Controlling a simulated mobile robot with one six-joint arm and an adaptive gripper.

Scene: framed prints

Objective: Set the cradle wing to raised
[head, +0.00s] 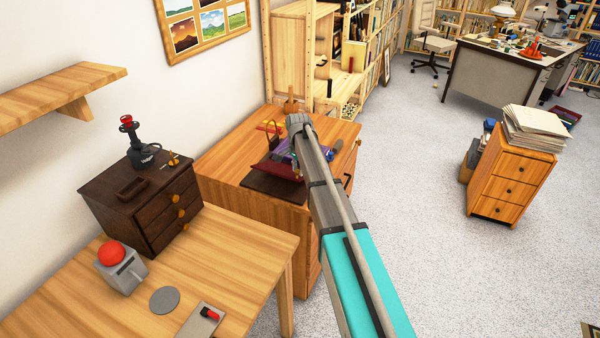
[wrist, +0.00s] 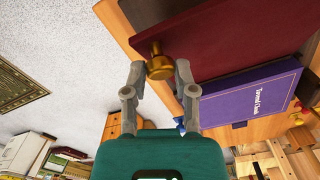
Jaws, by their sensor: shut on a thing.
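The cradle wing is a dark red board (wrist: 215,42) with a round brass knob (wrist: 160,67) on its edge, seen close in the wrist view. My gripper (wrist: 161,72) has its two grey fingers on either side of the knob and is shut on it. In the head view the red wing (head: 279,171) shows tilted above a dark base board (head: 272,187) on the wooden cabinet. My arm hides most of the gripper and the knob there. A purple book (wrist: 250,97) with white lettering lies beside the wing; whether it touches the wing I cannot tell.
The cabinet top (head: 225,165) is bare on its left side. A dark wooden box (head: 145,205) with small drawers stands on the desk in front, near a red button (head: 111,253). Bookshelves (head: 375,60) stand behind; open floor (head: 420,150) lies to the right.

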